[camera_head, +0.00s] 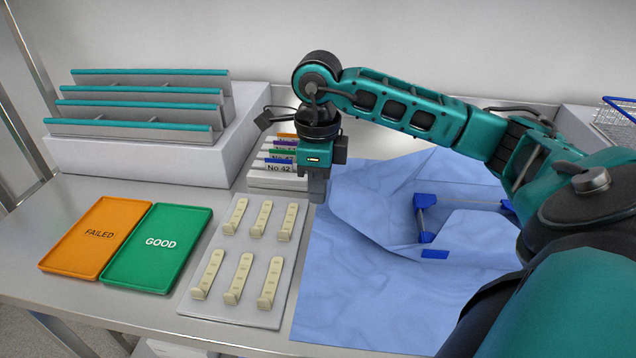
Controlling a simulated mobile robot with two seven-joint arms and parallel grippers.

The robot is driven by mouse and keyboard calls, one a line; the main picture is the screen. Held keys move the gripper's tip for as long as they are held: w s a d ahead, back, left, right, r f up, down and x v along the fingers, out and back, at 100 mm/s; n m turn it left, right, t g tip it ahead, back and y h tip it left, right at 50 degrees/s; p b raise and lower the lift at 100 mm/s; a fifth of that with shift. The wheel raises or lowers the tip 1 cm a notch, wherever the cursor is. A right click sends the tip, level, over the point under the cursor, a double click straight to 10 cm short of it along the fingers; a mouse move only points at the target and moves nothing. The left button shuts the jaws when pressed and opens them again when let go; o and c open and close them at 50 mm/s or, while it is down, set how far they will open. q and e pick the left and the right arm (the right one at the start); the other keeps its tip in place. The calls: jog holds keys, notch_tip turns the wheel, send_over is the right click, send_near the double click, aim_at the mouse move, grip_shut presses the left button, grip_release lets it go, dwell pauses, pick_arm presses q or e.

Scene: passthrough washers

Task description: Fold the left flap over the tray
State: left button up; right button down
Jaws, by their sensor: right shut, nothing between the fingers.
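A light blue wrap sheet (345,290) lies on the table at the right. A tray with dark blue corner pieces (426,201) and a thin metal rim rests on it. A raised, creased part of the sheet, the left flap (375,205), lies against the tray's left side and seems to cover part of it. A small dark blue tab (435,254) shows on the cloth near the tray's front. My right gripper (317,198) is shut and empty, pointing down just left of the flap. My right arm hides the tray's right part. My left gripper is out of view.
A grey board with several cream clips (243,277) lies left of the sheet. An orange FAILED tray (98,235) and a green GOOD tray (160,243) are farther left. Labelled markers (283,158) stand behind the gripper, near a grey rack (140,110). A wire basket (615,120) is back right.

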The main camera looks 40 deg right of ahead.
jog(key=shift+f, duration=0.4)
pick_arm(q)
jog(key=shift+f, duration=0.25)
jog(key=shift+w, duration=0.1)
